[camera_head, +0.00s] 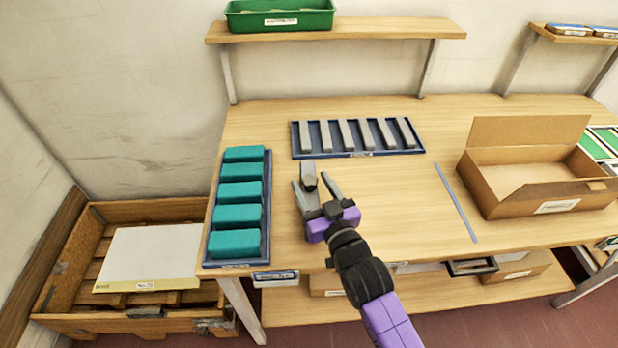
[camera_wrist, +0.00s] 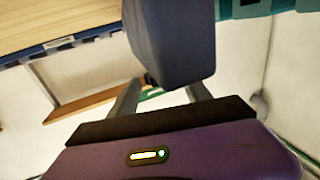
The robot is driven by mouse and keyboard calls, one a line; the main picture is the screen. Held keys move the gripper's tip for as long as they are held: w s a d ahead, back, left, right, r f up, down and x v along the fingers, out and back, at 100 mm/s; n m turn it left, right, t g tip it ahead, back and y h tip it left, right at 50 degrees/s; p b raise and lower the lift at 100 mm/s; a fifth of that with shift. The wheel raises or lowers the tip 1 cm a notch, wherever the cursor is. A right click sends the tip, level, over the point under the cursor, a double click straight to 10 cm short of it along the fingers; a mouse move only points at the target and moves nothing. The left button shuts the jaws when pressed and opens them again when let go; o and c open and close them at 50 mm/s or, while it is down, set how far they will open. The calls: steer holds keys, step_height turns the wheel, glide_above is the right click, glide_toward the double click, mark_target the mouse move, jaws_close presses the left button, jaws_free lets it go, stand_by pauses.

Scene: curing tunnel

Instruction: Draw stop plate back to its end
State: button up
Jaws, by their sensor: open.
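I cannot pick out a stop plate for certain in either view. My gripper (camera_head: 318,188) is over the wooden table, just right of the teal blocks and in front of the tray of grey bars. Its two fingers are spread. A dark grey block (camera_head: 308,178) shows between or just beyond the fingers. In the wrist view the same grey block (camera_wrist: 172,40) fills the upper middle, in front of my fingers (camera_wrist: 160,95). I cannot tell whether the fingers touch it.
A blue tray (camera_head: 296,142) holds several grey bars. Another blue tray (camera_head: 208,258) holds several teal blocks (camera_head: 240,191). A thin blue strip (camera_head: 455,203) lies on the table (camera_head: 410,200), left of an open cardboard box (camera_head: 505,205). The table between my gripper and the strip is clear.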

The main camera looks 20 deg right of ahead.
steer(key=shift+w, duration=0.85)
jaws_close()
stand_by(0.8)
